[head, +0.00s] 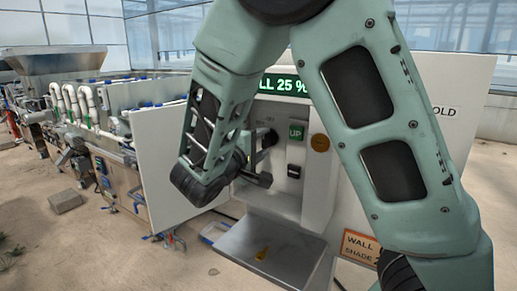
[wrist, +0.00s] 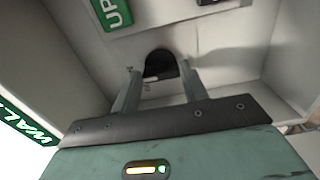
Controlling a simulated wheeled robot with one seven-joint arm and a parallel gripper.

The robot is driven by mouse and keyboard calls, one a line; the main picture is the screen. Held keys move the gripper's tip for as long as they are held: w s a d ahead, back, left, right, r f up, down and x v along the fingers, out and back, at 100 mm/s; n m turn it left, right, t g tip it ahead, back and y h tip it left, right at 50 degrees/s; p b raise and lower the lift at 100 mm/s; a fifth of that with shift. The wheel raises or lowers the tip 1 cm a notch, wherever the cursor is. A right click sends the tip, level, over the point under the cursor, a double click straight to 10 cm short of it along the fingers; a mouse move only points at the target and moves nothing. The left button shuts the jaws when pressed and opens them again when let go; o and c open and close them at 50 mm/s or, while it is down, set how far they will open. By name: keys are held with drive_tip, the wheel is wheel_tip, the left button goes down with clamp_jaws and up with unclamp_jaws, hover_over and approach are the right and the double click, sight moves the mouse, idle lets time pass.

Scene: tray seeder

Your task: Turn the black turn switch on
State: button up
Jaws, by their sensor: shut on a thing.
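The black turn switch (wrist: 160,63) is a rounded dark knob on the pale panel of the machine. My gripper (wrist: 160,76) has one finger on each side of it and is shut on it. In the head view the switch (head: 270,138) shows partly beside my gripper (head: 262,152), left of the green UP sign (head: 296,131). Small markings stand above the switch, too small to read surely. My fingers and wrist hide part of the switch and panel, so its exact turn angle is unclear.
A black rocker (head: 294,171) sits below the UP sign, and a round amber button (head: 320,143) to its right. The lit green display (head: 285,84) is above. A metal tray (head: 268,250) juts out below. A white panel (head: 170,150) stands left of my wrist.

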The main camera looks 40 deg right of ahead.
drive_tip(key=shift+s+f, duration=0.1)
drive_tip(key=shift+f, duration=0.1)
drive_tip(key=o, duration=1)
drive_tip(key=shift+r, duration=0.1)
drive_tip(key=shift+a, duration=0.1)
drive_tip(key=b+v, duration=0.3)
drive_tip(key=v, duration=1.6)
drive_tip(key=shift+s+r+b, duration=0.15)
drive_tip(key=shift+b, duration=0.25)
